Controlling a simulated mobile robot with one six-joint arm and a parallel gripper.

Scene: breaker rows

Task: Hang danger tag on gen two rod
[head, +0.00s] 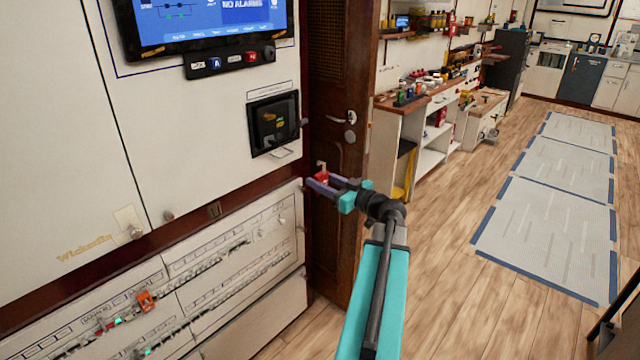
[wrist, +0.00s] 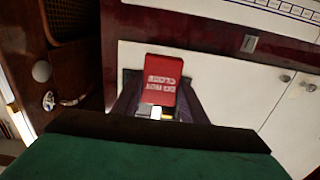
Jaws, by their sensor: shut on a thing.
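My gripper (head: 322,186) is shut on a small red danger tag (head: 321,177) in front of the wooden door's left edge in the head view. In the wrist view the red tag (wrist: 160,78), with white lettering upside down, stands between the two dark fingers of my gripper (wrist: 155,108). A small metal piece shows at the tag's lower end there. A black square switch unit (head: 273,124) with a thin loop below it is on the white panel, up and left of my gripper and apart from the tag. I cannot tell which part is the gen two rod.
Breaker rows (head: 220,270) fill the lower panel, with an orange piece (head: 146,301) on them. A screen (head: 205,22) hangs above. A wooden door (head: 340,90) with a metal handle stands behind my gripper. Shelves (head: 440,90) stand further back. Open floor (head: 460,290) lies to the right.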

